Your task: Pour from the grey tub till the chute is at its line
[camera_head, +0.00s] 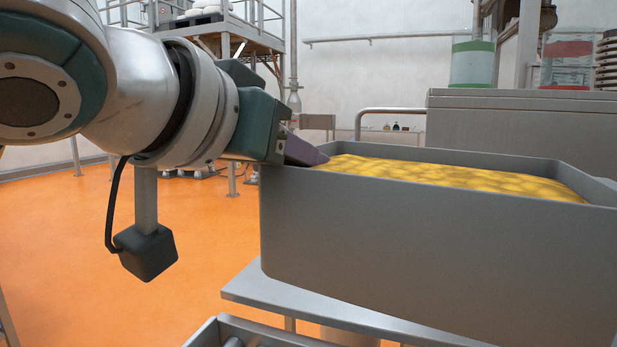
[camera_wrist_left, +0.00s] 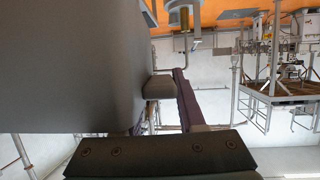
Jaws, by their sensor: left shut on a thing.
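The grey tub (camera_head: 430,250) fills the right of the head view, upright and full nearly to its rim with a lumpy yellow material (camera_head: 450,176). My left gripper (camera_head: 306,152) is at the tub's left end, its purple finger at the rim. In the left wrist view, the tub's dark grey wall (camera_wrist_left: 70,65) fills the left side, and my left gripper (camera_wrist_left: 165,95) is shut on a small grey lug of the tub. My right gripper is not in view. I cannot make out the chute or its line.
A grey metal table (camera_head: 300,301) lies under the tub; whether they touch is unclear. A metal frame with a roller (camera_head: 232,338) shows at the bottom edge. Behind stand a grey cabinet (camera_head: 520,120) and clear containers with green (camera_head: 472,62) and red bands. Orange floor at left is open.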

